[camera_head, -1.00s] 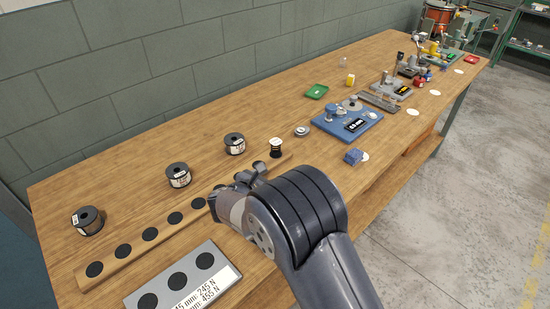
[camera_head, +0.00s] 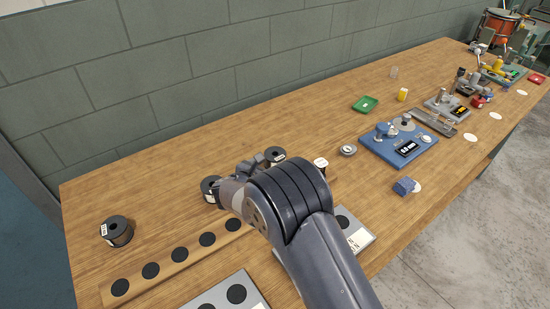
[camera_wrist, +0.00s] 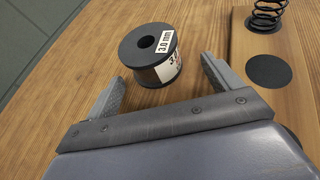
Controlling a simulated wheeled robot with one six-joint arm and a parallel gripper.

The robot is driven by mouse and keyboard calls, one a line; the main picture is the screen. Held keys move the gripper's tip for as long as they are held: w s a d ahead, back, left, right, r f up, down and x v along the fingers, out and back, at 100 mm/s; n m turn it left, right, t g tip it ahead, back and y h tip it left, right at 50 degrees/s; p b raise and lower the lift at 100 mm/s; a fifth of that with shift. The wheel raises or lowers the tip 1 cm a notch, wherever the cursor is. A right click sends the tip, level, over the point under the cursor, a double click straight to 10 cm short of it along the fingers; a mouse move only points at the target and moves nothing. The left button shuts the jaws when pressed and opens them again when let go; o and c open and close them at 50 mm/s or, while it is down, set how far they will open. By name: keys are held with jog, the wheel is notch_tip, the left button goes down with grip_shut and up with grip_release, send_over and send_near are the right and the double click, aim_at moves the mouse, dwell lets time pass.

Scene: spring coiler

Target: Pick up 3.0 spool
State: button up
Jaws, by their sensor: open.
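The 3.0 spool (camera_wrist: 150,56) is a dark spool with a white "3.0 mm" label, standing upright on the wooden table in the wrist view. My gripper (camera_wrist: 163,82) is open, with one finger to the left and one to the right of the spool's near side. The spool lies between and slightly beyond the fingertips, and no contact is visible. In the head view my gripper and wrist partly cover a spool (camera_head: 208,188), which seems to be this one.
Another spool (camera_head: 116,231) stands to the left, and one (camera_head: 275,155) to the right behind my wrist. A wooden strip with black discs (camera_head: 179,256) runs in front; a spring (camera_wrist: 267,14) stands on it. A blue device (camera_head: 400,142) and green tray (camera_head: 365,104) are farther right.

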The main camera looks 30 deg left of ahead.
aim_at(270, 162)
jog(key=w, duration=0.1)
jog(key=w+p, duration=0.1)
jog(key=w, duration=0.2)
jog(key=shift+w+a+f+p, duration=0.15)
jog(key=shift+a+f+p, duration=0.1)
jog(key=shift+p, duration=0.15)
jog(key=shift+w+f, duration=0.3)
jog(key=shift+w, duration=0.2)
jog(key=shift+c, duration=0.4)
jog(key=shift+r, duration=0.1)
jog(key=c, duration=1.2)
jog(key=shift+c, duration=0.2)
